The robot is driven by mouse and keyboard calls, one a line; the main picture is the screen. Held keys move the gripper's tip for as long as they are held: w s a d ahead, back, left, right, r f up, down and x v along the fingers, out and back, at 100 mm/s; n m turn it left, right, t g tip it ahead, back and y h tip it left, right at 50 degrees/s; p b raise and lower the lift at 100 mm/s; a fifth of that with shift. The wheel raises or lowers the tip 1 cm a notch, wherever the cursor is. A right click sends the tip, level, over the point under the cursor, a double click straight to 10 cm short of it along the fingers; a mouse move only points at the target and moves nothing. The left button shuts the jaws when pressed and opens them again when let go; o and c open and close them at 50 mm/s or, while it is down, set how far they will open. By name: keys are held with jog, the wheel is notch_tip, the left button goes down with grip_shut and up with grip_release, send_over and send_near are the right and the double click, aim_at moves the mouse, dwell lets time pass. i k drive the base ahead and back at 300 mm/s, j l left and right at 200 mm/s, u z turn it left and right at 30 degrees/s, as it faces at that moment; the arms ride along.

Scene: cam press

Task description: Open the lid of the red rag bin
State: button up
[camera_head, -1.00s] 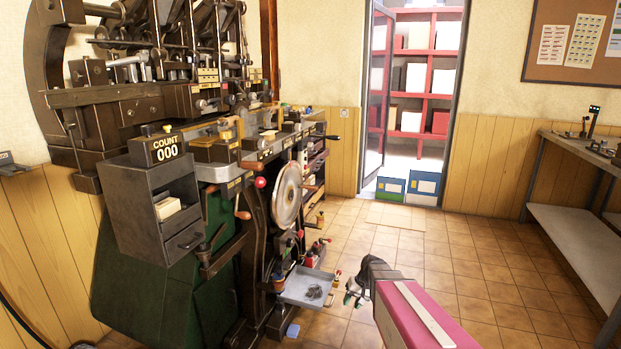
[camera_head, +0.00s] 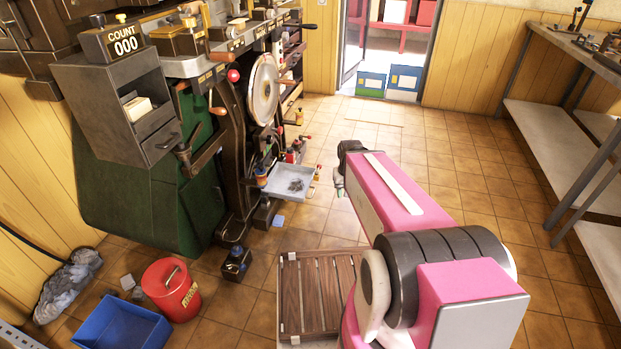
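The red rag bin (camera_head: 171,290) stands on the tiled floor at the lower left, in front of the green machine base. It is a round red bin with a yellow label. My gripper (camera_head: 339,188) is at the far end of my pink arm, right of the machine's grey tray. It is well apart from the bin, up and to the right. The gripper is small and partly hidden by the arm, so its fingers are not clear.
A blue crate (camera_head: 120,326) stands just left of the bin, with a grey rag heap (camera_head: 69,285) beyond it. A small dark box (camera_head: 236,263) and a wooden slatted platform (camera_head: 313,290) lie to the right. The machine (camera_head: 140,205) rises behind.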

aim_at(166, 276)
jog(key=u, duration=2.1)
jog(key=i+j+z, duration=0.2)
jog(key=j+z, duration=0.15)
jog(key=j, duration=0.25)
